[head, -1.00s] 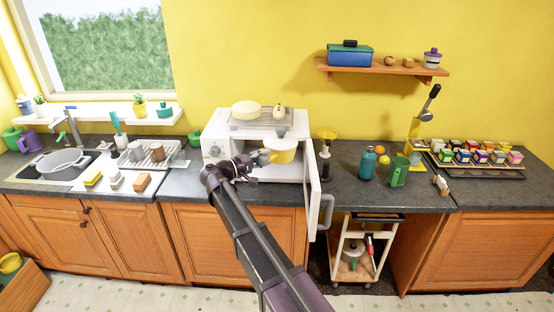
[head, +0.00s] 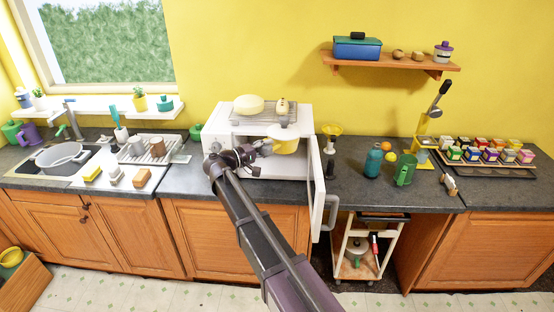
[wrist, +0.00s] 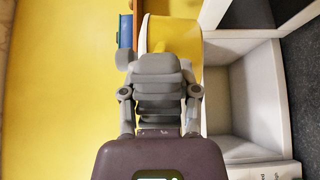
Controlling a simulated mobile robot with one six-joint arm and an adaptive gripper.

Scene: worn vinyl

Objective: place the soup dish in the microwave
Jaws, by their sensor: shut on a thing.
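The soup dish (head: 284,146) is yellow with a white upper part. My gripper (head: 265,148) is shut on its left side and holds it up at the microwave's open front. Its upper part overlaps the top edge of the opening in the head view, so I cannot tell how far in it is. The microwave (head: 212,132) is white, and its door (head: 318,185) stands open to the right. In the wrist view the dish (wrist: 180,35) is beyond my gripper (wrist: 158,45), and the pale microwave interior (wrist: 255,95) is at the right. The fingertips are mostly hidden there.
A rack (head: 268,118) with a pale yellow rounded item (head: 248,104) sits on top of the microwave. A dish rack (head: 150,150) is at the left.

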